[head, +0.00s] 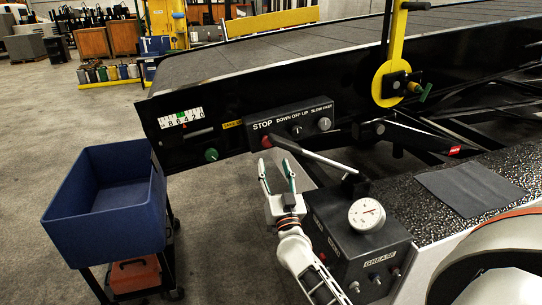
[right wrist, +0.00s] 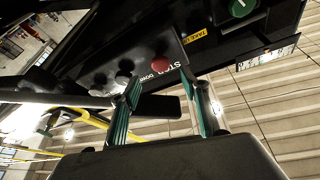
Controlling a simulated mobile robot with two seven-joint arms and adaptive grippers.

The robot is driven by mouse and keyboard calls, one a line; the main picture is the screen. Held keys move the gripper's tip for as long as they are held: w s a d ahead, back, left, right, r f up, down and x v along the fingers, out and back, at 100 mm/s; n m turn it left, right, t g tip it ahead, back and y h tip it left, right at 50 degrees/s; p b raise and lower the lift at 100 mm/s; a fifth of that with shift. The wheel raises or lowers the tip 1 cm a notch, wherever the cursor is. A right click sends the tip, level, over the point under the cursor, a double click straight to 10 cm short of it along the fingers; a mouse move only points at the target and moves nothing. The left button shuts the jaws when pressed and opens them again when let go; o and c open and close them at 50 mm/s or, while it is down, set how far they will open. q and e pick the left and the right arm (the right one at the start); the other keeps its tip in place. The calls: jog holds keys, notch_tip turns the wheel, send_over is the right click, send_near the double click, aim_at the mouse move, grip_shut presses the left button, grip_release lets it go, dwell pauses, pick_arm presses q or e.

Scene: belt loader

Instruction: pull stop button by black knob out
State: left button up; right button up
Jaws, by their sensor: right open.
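The red stop button (head: 266,142) sits under the STOP label at the left end of a black control panel (head: 285,120). The red button (right wrist: 161,63) also shows in the right wrist view, just beyond my fingertips. A black knob (head: 297,130) is to its right under DOWN OFF UP, and a grey-topped knob (head: 323,124) is under SLOW FAST. My right gripper (head: 276,167) is open and empty, below and in front of the stop button, apart from it. In the right wrist view its fingers (right wrist: 168,88) are spread on either side below the button. My left gripper is not in view.
A green knob (head: 211,155) is left on the loader side. A blue bin (head: 105,228) on a cart stands at left.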

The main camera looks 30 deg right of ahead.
jog(key=shift+v, duration=2.35)
jog(key=s+a+f+n+g+y, duration=0.1)
jog(key=s+a+f+n+y, duration=0.3)
jog(key=a+f+n+y, duration=0.4)
jog(key=s+a+f+n+g+y, duration=0.1)
jog(key=s+a+f+g, duration=0.3)
jog(key=s+f, duration=0.7)
jog(key=s+a+f+n+g+y, duration=0.1)
jog(key=s+a+f+g, duration=0.4)
jog(key=s+f, duration=0.5)
notch_tip(320, 180, down, 2)
jog(key=shift+s+a+f, duration=0.2)
jog(key=shift+s+a, duration=0.2)
jog(key=shift+a, duration=0.15)
